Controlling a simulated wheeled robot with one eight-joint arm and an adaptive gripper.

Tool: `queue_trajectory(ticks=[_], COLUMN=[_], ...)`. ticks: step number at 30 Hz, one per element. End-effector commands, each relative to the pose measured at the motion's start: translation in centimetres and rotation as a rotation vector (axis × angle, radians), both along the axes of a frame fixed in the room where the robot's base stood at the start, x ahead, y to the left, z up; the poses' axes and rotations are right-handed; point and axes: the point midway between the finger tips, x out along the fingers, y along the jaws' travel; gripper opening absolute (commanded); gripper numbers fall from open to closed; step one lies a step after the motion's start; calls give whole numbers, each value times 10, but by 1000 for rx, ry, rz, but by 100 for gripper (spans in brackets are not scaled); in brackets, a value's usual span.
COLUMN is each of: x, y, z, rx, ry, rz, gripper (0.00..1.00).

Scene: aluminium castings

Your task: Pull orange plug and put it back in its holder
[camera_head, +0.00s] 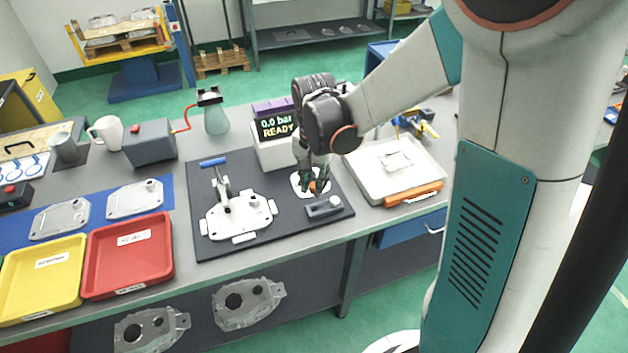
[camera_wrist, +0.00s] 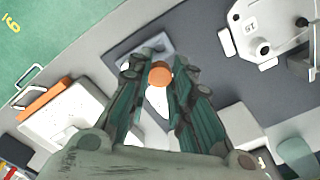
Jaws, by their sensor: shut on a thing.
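The orange plug (camera_wrist: 159,76) is between the fingers of my gripper (camera_wrist: 160,68) in the wrist view. My gripper (camera_head: 315,184) points down over the right part of the dark mat (camera_head: 275,172) in the head view and is shut on the plug, of which a little orange (camera_head: 313,187) shows. A small white plate (camera_head: 298,180) lies under the fingers, mostly hidden. I cannot tell whether the plug is seated in it or lifted clear. A grey block (camera_head: 323,208), which looks like the holder, sits just in front of the gripper; it also shows beyond the fingertips in the wrist view (camera_wrist: 152,47).
A casting (camera_head: 240,218) with a blue-handled clamp (camera_head: 213,162) lies left on the mat. A display box (camera_head: 277,127) reading "0.0 bar READY" stands close behind my gripper. Red (camera_head: 128,240) and yellow trays are at left.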

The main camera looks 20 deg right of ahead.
Motion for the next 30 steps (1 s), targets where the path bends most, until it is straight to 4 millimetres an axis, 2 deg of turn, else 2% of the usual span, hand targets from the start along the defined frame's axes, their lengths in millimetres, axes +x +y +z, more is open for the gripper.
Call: queue_trajectory(ticks=[19, 30], x=[0, 0], y=[0, 0], z=[-51, -57], rx=[0, 0], ry=[0, 0], rz=[0, 0], gripper=[13, 13])
